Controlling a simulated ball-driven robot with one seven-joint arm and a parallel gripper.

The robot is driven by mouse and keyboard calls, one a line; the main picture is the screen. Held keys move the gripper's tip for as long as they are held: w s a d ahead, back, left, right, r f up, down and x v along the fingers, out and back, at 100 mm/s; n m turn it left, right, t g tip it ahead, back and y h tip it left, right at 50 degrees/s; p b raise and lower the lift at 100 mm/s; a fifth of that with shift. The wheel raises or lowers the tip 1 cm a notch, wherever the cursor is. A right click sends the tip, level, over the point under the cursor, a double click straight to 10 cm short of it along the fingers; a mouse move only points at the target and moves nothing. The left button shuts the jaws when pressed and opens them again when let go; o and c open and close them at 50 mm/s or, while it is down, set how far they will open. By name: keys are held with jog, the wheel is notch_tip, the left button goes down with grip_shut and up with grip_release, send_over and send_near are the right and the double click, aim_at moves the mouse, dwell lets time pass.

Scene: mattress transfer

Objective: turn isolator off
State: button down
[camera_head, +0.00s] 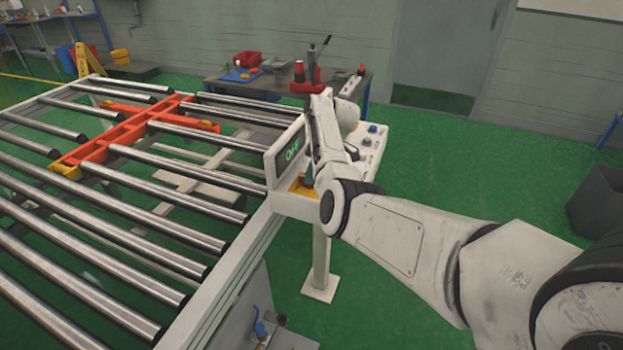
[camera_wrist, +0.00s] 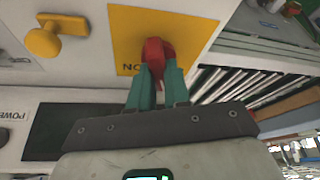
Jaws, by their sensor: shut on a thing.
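The isolator's red knob (camera_wrist: 155,55) sits on a yellow plate (camera_wrist: 190,25) in the wrist view. My gripper (camera_wrist: 160,75) has its two green fingers closed on the red knob. In the head view the yellow plate (camera_head: 296,188) shows at the near left of the white control box (camera_head: 287,204), and my arm hides most of the knob and my fingertips. The knob's exact angle is hard to tell.
A roller conveyor (camera_head: 110,190) with an orange cross-shaped part (camera_head: 125,130) fills the left. A yellow knob (camera_wrist: 44,42) is beside the plate. A workbench (camera_head: 275,85) with tools stands behind the box. A dark bin (camera_head: 598,205) stands at right; green floor there is clear.

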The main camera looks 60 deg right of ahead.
jog(key=n+b, duration=0.3)
jog(key=shift+w+d+f+g+y, duration=0.1)
jog(key=shift+f+g+y, duration=0.05)
jog(key=shift+g+y, duration=0.2)
jog(key=shift+n+y+b, duration=0.35)
jog(key=shift+n+b, duration=0.4)
jog(key=shift+n, duration=0.05)
jog(key=shift+r, duration=0.2)
jog(key=c, duration=1.1)
grip_release()
jog(key=shift+g, duration=0.25)
jog(key=v, duration=1)
jog(key=shift+d+r, duration=0.15)
jog(key=shift+r, duration=0.15)
